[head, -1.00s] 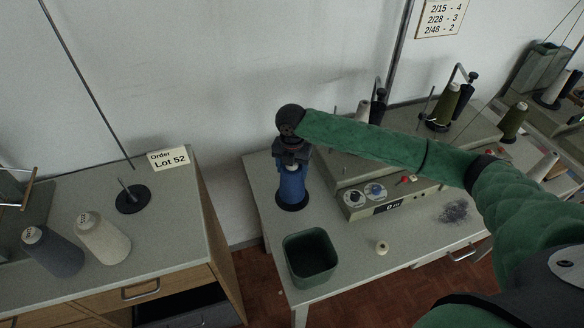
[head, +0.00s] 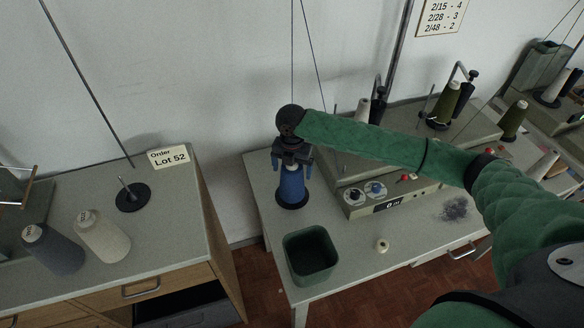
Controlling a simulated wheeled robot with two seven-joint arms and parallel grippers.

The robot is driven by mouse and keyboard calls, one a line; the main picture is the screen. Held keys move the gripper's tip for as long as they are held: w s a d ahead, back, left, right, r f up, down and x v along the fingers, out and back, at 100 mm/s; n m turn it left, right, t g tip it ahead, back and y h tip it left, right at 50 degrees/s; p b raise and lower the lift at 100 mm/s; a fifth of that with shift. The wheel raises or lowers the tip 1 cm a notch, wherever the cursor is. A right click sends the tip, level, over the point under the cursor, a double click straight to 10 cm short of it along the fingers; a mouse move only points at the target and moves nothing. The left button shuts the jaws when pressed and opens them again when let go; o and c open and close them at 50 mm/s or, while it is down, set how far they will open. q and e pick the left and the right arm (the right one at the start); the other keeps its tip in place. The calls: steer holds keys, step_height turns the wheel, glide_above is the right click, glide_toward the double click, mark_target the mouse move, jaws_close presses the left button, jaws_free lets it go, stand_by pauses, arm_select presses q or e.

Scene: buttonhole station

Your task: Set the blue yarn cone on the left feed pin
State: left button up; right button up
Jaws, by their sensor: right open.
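The blue yarn cone (head: 291,184) stands upright on a black round base (head: 291,203) at the left end of the machine table. Any pin inside the cone is hidden by it. My right gripper (head: 291,167) is over the top of the cone, pointing down. Its fingers are open, one on each side of the cone's upper part, with the pale tip showing between them. My left gripper is not in view.
An empty pin on a black base (head: 132,197) stands on the left cabinet, near grey (head: 55,250) and cream (head: 103,238) cones. A dark green bin (head: 310,255) stands in front of the blue cone. The control box (head: 392,203) is to its right.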

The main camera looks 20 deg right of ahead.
steer(key=shift+r, duration=0.3)
step_height(320, 180, up, 2)
steer(key=shift+r+b, duration=0.2)
steer(key=shift+b, duration=0.6)
step_height(320, 180, up, 3)
steer(key=shift+r+b, duration=0.15)
steer(key=shift+b, duration=0.4)
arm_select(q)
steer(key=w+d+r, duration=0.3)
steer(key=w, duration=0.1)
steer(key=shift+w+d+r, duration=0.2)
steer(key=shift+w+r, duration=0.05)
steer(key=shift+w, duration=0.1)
arm_select(e)
steer(key=shift+r, duration=0.75)
